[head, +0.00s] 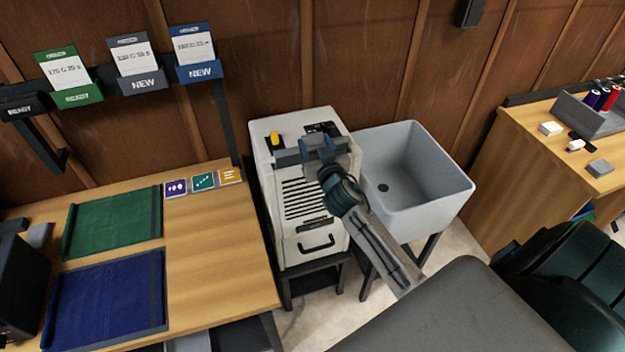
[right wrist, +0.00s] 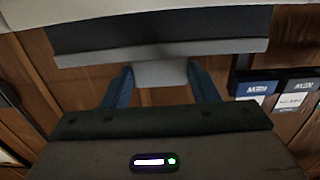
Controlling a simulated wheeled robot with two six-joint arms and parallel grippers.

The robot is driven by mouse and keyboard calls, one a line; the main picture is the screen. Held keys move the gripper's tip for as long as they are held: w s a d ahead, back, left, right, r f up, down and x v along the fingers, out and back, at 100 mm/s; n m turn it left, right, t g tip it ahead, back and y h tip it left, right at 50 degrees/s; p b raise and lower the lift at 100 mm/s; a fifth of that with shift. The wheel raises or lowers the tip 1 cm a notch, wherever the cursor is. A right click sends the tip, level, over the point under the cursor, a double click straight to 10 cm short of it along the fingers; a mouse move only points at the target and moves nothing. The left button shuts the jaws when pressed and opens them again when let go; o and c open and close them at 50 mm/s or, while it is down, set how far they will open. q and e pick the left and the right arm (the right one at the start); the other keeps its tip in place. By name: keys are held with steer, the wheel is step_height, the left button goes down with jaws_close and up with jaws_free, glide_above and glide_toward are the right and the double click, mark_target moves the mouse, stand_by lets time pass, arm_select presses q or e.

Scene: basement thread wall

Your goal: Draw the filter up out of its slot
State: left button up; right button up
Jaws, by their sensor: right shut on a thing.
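The filter (head: 288,158) shows in the head view as a grey bar across the top of the pale machine (head: 300,235). In the right wrist view the filter (right wrist: 100,57) has a light grey rim, a dark panel and a grey tab in the middle. My right gripper (head: 327,150) is at the filter's top, with its blue fingers on either side of the tab; it also shows in the right wrist view (right wrist: 160,88). It is shut on the filter. The slot is mostly hidden, and I cannot tell how far the filter stands out. My left gripper is not in view.
A grey sink (head: 425,195) stands close on the machine's right. A wooden table (head: 215,270) with green (head: 115,222) and blue (head: 105,298) mats is on its left. Card holders (head: 138,75) hang on the wall above. Another bench (head: 560,170) is at the right.

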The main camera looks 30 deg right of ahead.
step_height(320, 180, up, 22)
steer(key=p, duration=0.7)
steer(key=shift+p, duration=0.3)
stand_by(0.5)
steer(key=v, duration=1.2)
stand_by(0.4)
steer(key=shift+f, duration=0.15)
